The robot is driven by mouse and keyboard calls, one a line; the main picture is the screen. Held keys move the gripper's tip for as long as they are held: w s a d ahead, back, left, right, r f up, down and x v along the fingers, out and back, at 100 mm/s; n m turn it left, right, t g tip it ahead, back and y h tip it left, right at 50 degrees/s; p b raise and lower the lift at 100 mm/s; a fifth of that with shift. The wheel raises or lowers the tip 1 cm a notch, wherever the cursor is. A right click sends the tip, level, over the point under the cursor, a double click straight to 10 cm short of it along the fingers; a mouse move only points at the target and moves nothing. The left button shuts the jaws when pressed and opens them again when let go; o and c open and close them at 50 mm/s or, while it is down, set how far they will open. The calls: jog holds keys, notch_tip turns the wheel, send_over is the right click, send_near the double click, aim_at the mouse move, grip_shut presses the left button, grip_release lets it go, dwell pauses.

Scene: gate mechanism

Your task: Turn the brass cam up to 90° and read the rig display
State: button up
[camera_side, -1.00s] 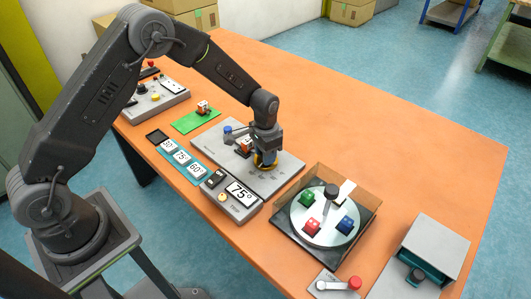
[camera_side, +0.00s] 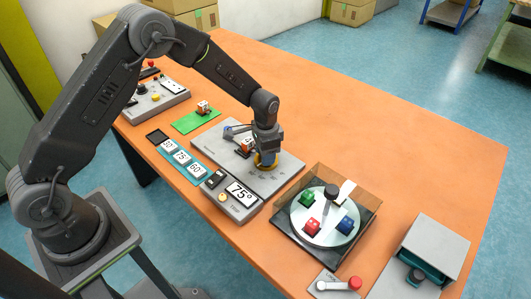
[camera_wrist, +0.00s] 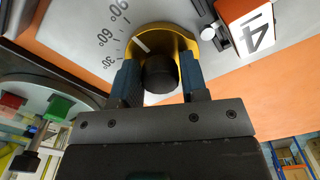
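The brass cam (camera_wrist: 183,42) sits on a grey plate with a scale marked 30°, 60° and 90°. Its white line points between 60° and 90°. My gripper (camera_wrist: 160,78) has its two blue fingers on either side of the cam's black knob (camera_wrist: 160,75) and appears closed on it. In the side view my gripper (camera_side: 266,155) points down over the cam (camera_side: 265,165), which it partly hides.
A blue-tipped lever (camera_side: 229,132) and an orange block marked 4 (camera_wrist: 250,28) are beside the cam. Number cards (camera_side: 181,157) lie left of the display. A turntable with coloured cubes (camera_side: 325,217) stands to the right. The table's far right is clear.

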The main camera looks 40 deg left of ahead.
jog(key=o, duration=0.4)
jog(key=shift+c, duration=0.2)
notch_tip(320, 180, up, 14)
jog(key=shift+f, duration=0.1)
dwell(0.4)
jog(key=s+r+n+t, duration=0.3)
jog(key=s+r, duration=0.9)
jog(key=r, duration=0.1)
jog(key=s+a+r+n+t, duration=0.1)
jog(key=s+n+t, duration=0.1)
jog(key=s, duration=1.4)
jog(key=shift+a+r+n+t, duration=0.25)
jog(key=shift+r+n+t, duration=0.05)
jog(key=shift+r, duration=0.05)
